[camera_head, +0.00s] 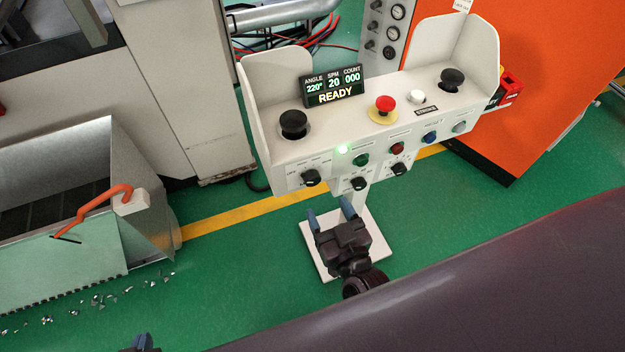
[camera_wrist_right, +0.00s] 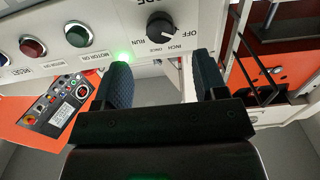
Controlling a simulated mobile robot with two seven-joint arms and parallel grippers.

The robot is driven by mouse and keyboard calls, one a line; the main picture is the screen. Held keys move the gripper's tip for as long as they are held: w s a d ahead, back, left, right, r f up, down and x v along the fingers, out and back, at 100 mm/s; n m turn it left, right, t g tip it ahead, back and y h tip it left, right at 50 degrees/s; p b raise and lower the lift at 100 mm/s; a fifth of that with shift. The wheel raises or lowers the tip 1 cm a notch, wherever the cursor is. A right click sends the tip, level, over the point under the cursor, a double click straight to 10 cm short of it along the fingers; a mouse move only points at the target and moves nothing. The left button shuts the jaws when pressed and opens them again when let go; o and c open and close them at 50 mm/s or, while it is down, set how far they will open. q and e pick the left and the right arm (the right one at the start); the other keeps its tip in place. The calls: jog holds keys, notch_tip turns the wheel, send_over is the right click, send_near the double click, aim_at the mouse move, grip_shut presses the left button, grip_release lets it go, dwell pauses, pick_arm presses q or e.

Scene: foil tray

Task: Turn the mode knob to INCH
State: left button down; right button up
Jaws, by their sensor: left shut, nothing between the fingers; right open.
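The mode knob (camera_head: 311,178) is a black round knob at the left end of the pedestal's front panel. It also shows in the right wrist view (camera_wrist_right: 162,26), with the labels OFF, INCH, ONCE and RUN beside it. Its pale pointer line seems to be turned towards OFF. My right gripper (camera_head: 330,213) is open and empty, below and in front of the panel, fingers pointing up at it. In the right wrist view its blue-grey fingers (camera_wrist_right: 164,84) are apart, short of the knob. My left gripper (camera_head: 143,343) is shut at the bottom edge, mostly cut off.
The control pedestal (camera_head: 285,155) also carries two more black knobs, coloured buttons, a red mushroom button (camera_head: 385,103) and a display (camera_head: 333,86) reading READY. Green floor is clear around the pedestal's base.

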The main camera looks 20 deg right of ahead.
aim_at(314, 182)
jog(key=w, duration=0.8)
jog(key=shift+a+b, duration=0.15)
jog(key=shift+b, duration=0.15)
jog(key=c, duration=0.9)
